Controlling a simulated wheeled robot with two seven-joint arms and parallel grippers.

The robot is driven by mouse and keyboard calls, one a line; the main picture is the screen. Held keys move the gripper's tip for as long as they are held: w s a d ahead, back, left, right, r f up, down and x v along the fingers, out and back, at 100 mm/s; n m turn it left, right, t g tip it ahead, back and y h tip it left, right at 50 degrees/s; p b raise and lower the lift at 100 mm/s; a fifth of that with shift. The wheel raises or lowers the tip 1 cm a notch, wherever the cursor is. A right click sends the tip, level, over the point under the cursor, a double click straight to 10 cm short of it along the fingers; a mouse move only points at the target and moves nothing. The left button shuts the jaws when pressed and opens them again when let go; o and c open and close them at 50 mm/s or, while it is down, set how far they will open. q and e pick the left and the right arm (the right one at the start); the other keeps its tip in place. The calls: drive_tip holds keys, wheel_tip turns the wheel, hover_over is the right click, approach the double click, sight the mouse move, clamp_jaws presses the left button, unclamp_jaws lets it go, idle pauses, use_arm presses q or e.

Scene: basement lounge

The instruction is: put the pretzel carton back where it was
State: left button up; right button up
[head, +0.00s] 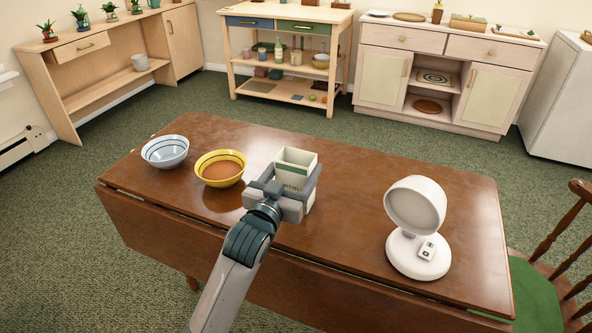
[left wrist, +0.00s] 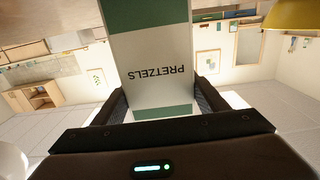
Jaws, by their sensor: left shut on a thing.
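The pretzel carton (head: 297,165) is a white and green box, open at the top in the head view. It stands roughly upright at the middle of the brown table (head: 345,225). My left gripper (head: 290,186) is shut on it, one finger on each side. In the left wrist view the carton (left wrist: 150,60) shows the word PRETZELS upside down between the fingers (left wrist: 165,100). My arm hides the carton's lower part in the head view, so I cannot tell whether it touches the table. My right gripper is not in view.
A yellow bowl (head: 220,168) with brown contents stands just left of the carton, and a pale blue bowl (head: 165,151) farther left. Table between carton and lamp is clear.

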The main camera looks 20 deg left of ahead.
use_arm(q)
drive_tip(key=shift+f, duration=0.15)
drive_tip(key=o, duration=1.1)
drive_tip(key=shift+o, duration=0.2)
drive_tip(key=shift+r, duration=0.25)
drive_tip(key=s+a, duration=0.1)
drive_tip(key=s, duration=1.1)
